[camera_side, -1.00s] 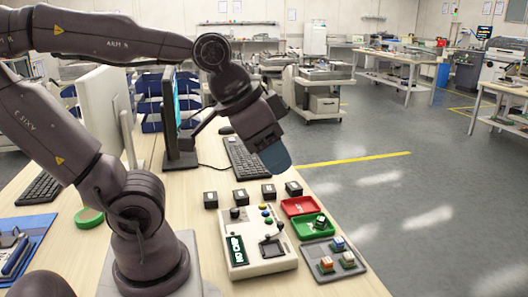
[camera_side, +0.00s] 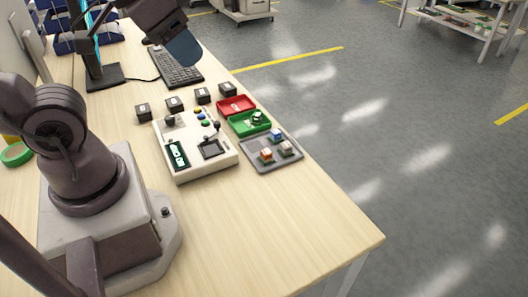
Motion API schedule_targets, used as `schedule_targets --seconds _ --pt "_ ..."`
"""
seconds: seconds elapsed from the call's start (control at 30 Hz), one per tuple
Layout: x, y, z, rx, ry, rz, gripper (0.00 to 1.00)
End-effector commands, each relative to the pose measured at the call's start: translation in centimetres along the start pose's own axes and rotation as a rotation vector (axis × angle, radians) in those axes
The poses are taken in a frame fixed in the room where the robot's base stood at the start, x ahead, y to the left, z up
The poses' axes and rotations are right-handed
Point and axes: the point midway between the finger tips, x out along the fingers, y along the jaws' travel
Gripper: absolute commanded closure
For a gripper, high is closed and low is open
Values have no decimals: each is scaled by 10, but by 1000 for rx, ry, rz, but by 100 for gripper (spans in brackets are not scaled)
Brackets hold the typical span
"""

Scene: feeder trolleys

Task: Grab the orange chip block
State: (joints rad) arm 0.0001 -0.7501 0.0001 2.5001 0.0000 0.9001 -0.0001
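The orange chip block (camera_side: 266,156) sits on the grey tray (camera_side: 263,168) near the table's right edge, at the tray's near left. A blue-topped block (camera_side: 277,135) and a pale block (camera_side: 286,148) stand on the same tray. My gripper (camera_side: 184,48) is high at the top of the picture, in front of the keyboard, well apart from the tray and blocks. Only its dark bluish end shows, and I cannot tell whether its fingers are open or shut.
A green tray (camera_side: 238,126) holding a block and a red tray (camera_side: 222,109) lie behind the grey tray. A control box (camera_side: 205,170) with an upright stick stands left of it. Several black boxes (camera_side: 174,104) line up behind. The near right table is clear.

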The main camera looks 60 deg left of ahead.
Motion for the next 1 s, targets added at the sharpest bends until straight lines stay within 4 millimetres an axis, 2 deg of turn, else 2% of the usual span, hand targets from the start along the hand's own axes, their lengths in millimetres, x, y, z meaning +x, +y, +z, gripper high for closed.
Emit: schedule_targets --seconds 0.43,0.5,0.53,0.8,0.87,1.0 --pt "0 0 0 0 0 0 65" --pt "0 0 0 0 0 0 49" --pt "0 0 0 0 0 0 45" --pt "1 -1 0 -3 -4 -2 45" --pt "5 -1 1 -6 -26 -3 45" --pt "28 -6 1 -29 -140 -8 45"
